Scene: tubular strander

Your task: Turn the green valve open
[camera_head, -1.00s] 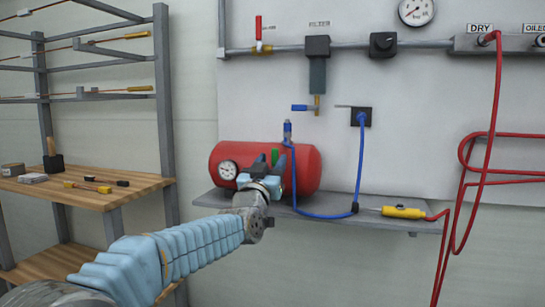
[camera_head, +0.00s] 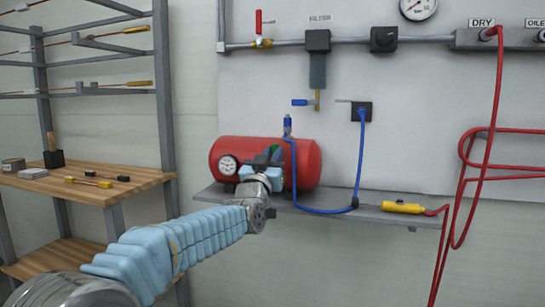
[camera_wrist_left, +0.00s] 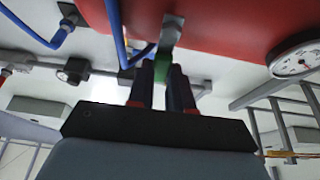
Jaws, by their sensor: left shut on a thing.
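The green valve (camera_head: 274,149) is a small handle at the front of the red tank (camera_head: 305,163). It is mostly hidden behind my gripper in the head view. In the left wrist view the green valve (camera_wrist_left: 162,69) sits between the two dark fingertips, with a grey fitting beyond it against the tank. My left gripper (camera_head: 268,158) is shut on the green valve; it fills the lower middle of the wrist view (camera_wrist_left: 163,77). My right gripper is not in view.
The tank lies on a grey wall shelf (camera_head: 330,212). A pressure gauge (camera_head: 228,165) is on its left end. A blue hose (camera_head: 295,175) hangs close to the right of my gripper. A yellow tool (camera_head: 402,207) lies on the shelf's right. A wooden workbench (camera_head: 95,193) stands at left.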

